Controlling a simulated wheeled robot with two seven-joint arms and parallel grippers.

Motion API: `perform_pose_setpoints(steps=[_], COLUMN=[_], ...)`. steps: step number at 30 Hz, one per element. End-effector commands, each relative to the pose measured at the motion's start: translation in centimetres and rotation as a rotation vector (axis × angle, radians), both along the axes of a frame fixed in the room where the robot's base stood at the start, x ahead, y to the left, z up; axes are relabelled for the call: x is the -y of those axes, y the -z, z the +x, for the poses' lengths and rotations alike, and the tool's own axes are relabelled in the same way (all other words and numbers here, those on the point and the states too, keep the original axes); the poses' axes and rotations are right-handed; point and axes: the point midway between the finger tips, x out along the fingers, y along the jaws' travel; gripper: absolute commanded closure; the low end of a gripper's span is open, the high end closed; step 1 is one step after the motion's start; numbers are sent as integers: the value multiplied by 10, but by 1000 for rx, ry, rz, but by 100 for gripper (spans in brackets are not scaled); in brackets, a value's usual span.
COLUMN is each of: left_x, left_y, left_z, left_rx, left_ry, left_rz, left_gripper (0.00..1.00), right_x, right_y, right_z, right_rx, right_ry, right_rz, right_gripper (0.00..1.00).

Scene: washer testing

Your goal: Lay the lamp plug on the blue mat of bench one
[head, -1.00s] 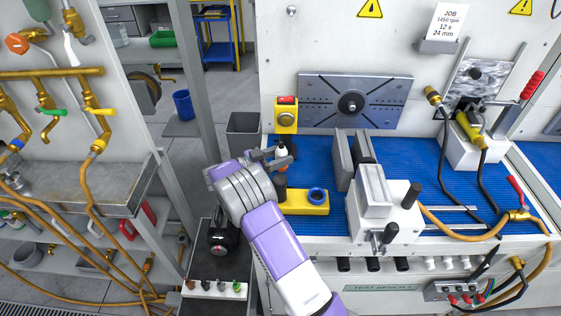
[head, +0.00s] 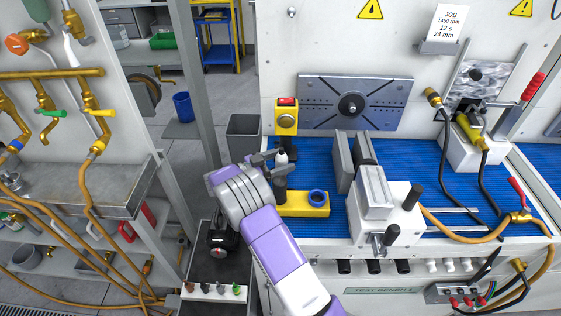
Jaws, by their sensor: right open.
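My right gripper (head: 272,164) is open at the left front edge of the bench. Its fingers are beside a small white-tipped piece (head: 282,157), possibly the lamp plug; I cannot tell for sure. This piece stands upright above a dark post (head: 281,184) at the left end of a yellow block (head: 300,207). Whether the piece is seated on the post is unclear. The blue mat (head: 318,160) covers the bench top, behind and beside the block. My left gripper is not in view.
Black cables and an orange hose lie at the right. A white strip (head: 214,291) holds several small pieces below.

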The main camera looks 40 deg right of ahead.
Motion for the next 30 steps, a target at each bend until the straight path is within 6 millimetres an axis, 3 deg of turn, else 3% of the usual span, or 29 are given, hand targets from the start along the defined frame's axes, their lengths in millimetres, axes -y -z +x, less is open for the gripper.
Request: perform_pose_setpoints(steps=[18, 30], left_x=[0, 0], left_y=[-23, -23], left_z=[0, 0], left_rx=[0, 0], left_ry=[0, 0], left_rz=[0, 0], left_gripper=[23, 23], right_x=[-106, -117], right_y=[-1, -1], right_z=[25, 27], right_rx=[1, 0], right_ry=[-2, 0], right_rz=[1, 0], right_gripper=[27, 27])
